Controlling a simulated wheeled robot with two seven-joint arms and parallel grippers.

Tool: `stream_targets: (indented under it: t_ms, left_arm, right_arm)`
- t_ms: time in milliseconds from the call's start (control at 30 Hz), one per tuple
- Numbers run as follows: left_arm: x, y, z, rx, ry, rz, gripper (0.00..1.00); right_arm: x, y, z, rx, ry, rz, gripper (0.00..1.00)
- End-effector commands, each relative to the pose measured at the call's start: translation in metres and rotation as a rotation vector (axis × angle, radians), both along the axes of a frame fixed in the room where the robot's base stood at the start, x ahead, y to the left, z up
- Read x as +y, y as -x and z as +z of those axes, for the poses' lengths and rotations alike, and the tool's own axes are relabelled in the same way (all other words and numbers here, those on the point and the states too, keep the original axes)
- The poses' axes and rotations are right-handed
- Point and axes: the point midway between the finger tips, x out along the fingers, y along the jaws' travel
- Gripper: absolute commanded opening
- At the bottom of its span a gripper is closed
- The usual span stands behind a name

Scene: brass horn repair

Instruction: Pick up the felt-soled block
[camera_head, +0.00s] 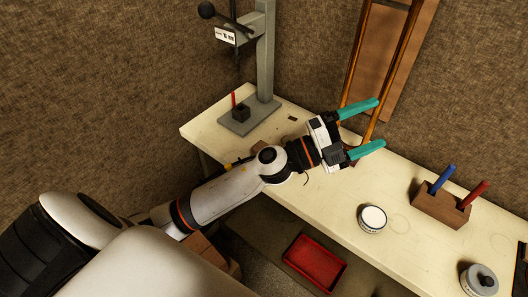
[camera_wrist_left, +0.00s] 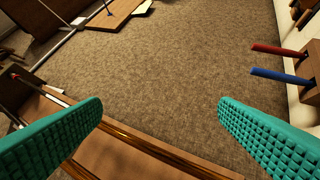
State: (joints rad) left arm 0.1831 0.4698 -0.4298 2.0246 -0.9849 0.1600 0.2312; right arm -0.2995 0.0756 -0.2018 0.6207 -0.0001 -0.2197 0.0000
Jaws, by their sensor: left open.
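My left gripper (camera_head: 372,127) is open, its two teal fingers spread and pointing right above the bench, near the wooden rails at the back. In the left wrist view (camera_wrist_left: 160,112) the space between the fingers is empty, with brown carpet-like surface behind. I cannot clearly identify the felt-soled block. A wooden block (camera_head: 437,207) with a blue and a red handle stands on the bench to the right of the gripper. A small dark block (camera_head: 241,113) sits on the press base to the left; no felt sole is visible on either. My right gripper is not in view.
The pale bench (camera_head: 330,205) has clear room in front of my gripper. A round tin (camera_head: 372,219) and a grey lidded pot (camera_head: 478,280) stand on it. A grey press (camera_head: 265,50) rises at its left end. A red tray (camera_head: 314,263) lies lower, before the bench.

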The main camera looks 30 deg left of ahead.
Motion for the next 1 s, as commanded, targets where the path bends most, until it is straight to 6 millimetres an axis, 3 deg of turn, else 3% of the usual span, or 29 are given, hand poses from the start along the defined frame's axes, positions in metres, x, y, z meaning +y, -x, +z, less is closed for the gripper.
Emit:
stream_targets:
  t_ms: [67,133,267,367,467,600,700,867,1000]
  left_arm:
    - [-0.023,0.005,-0.003,-0.121,-0.22,-0.157,0.84]
    - [-0.034,0.01,-0.019,-0.189,-0.429,-0.288,0.84]
    - [-0.02,0.008,-0.066,-0.216,-0.847,-0.497,0.84]
    - [0.025,-0.002,-0.099,-0.145,-1.181,-0.611,0.84]
    - [0.087,-0.014,-0.117,-0.001,-1.477,-0.679,0.84]
    - [0.171,-0.021,-0.115,0.244,-1.768,-0.708,0.84]
    - [0.211,-0.02,-0.106,0.387,-1.881,-0.706,0.84]
    - [0.238,-0.016,-0.103,0.499,-1.95,-0.705,0.84]
    - [0.24,-0.014,-0.124,0.509,-1.954,-0.708,0.84]
  right_arm:
    - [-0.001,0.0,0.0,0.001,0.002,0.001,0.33]
    - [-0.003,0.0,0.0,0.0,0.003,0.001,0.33]
    - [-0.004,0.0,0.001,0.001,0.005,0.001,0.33]
    - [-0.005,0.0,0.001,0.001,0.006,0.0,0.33]
    - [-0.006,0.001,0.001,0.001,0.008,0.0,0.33]
    - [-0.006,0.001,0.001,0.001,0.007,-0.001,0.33]
    - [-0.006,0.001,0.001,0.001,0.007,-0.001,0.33]
    - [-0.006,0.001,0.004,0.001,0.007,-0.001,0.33]
    - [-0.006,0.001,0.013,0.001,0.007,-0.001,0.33]
